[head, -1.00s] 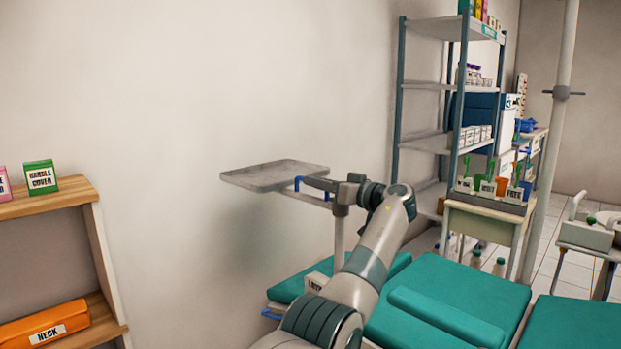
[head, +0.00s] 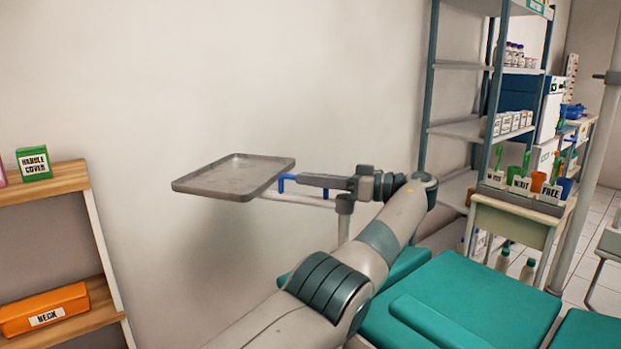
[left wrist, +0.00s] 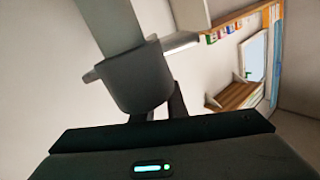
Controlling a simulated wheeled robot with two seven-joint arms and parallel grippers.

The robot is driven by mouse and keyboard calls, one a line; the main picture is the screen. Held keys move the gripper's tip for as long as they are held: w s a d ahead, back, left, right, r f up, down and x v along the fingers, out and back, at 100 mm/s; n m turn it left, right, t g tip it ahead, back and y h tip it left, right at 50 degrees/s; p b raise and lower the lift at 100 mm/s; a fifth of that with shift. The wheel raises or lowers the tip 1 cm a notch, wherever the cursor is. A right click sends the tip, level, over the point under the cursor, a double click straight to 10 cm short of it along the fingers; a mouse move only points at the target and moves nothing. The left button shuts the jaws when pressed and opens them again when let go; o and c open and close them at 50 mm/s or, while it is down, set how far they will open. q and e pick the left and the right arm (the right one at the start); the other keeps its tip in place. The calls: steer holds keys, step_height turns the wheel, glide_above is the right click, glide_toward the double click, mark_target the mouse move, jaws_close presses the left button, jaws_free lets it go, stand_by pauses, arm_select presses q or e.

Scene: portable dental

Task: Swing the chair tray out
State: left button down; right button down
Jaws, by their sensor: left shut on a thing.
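The chair tray (head: 232,178) is a flat grey metal plate with a raised rim, held out on an arm above the teal chair (head: 450,297). A blue handle (head: 286,180) shows at the tray's right edge. My left gripper (head: 300,181) is shut at the blue handle, with my arm reaching in from below. In the left wrist view a pale bar and a grey cup-like part (left wrist: 135,80) stand close in front of the fingers (left wrist: 160,108). The fingers' grip is partly hidden there. My right gripper is not in view.
A wooden shelf with a green box (head: 33,163) and an orange box (head: 45,309) stands at the left. A metal shelf rack (head: 480,128) and a small cart (head: 515,215) stand at the right. The wall behind the tray is bare.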

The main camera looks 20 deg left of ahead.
arm_select(q)
steer(key=shift+f, duration=0.3)
steer(key=c, duration=1.8)
jaws_free()
steer(key=shift+s, duration=0.1)
steer(key=shift+r, duration=0.15)
